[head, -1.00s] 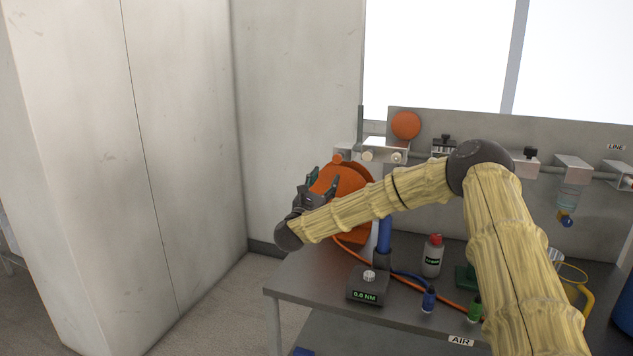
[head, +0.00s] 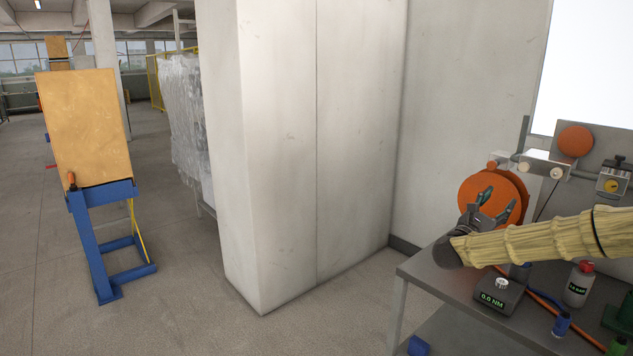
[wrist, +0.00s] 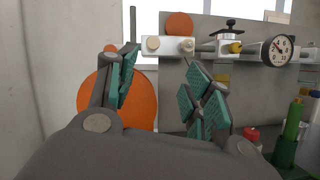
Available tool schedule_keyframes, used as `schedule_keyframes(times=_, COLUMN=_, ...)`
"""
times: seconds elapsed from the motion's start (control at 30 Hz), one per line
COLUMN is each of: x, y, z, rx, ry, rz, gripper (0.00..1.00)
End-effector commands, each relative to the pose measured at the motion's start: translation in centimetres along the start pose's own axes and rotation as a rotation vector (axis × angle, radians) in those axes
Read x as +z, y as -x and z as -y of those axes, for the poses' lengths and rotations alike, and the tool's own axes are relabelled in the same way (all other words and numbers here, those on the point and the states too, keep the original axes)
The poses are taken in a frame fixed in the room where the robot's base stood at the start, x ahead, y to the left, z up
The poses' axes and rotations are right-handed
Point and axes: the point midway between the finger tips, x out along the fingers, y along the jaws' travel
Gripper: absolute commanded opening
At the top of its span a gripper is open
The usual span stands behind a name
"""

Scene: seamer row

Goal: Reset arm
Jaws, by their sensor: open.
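My gripper (head: 484,208) is at the right of the head view, at the end of my arm in its yellow sleeve, above the left end of the grey bench (head: 436,269). Its fingers point up and are apart, with nothing between them. In the wrist view the two fingers with green pads (wrist: 160,92) stand open in front of the orange reel (wrist: 140,100). The same orange reel shows behind the gripper in the head view (head: 511,186). I cannot tell how far the fingers are from it.
On the bench are a torque display (head: 494,298), a white bottle with a red cap (head: 579,285) and a small blue bottle (head: 561,325). A pale column (head: 320,130) stands left of the bench. A blue stand with a wooden board (head: 85,130) is further left, with open floor around it.

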Motion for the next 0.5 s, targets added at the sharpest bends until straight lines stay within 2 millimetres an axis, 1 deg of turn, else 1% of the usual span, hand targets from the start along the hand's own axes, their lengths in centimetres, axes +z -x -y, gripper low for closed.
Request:
schedule_keyframes(times=0.03, x=0.1, y=-0.1, z=0.0, rx=-0.001, ry=-0.001, rz=0.001, gripper=0.51)
schedule_keyframes(times=0.17, x=-1.3, y=1.7, z=-1.1, rx=0.051, ry=0.069, rz=-0.029, gripper=0.51)
schedule_keyframes(times=0.3, x=-3.0, y=4.0, z=-2.5, rx=0.113, ry=0.152, rz=-0.061, gripper=0.51)
schedule_keyframes(times=0.47, x=-5.1, y=6.7, z=-3.4, rx=0.193, ry=0.269, rz=-0.097, gripper=0.51)
schedule_keyframes(times=0.5, x=-5.8, y=7.5, z=-3.6, rx=0.218, ry=0.305, rz=-0.108, gripper=0.51)
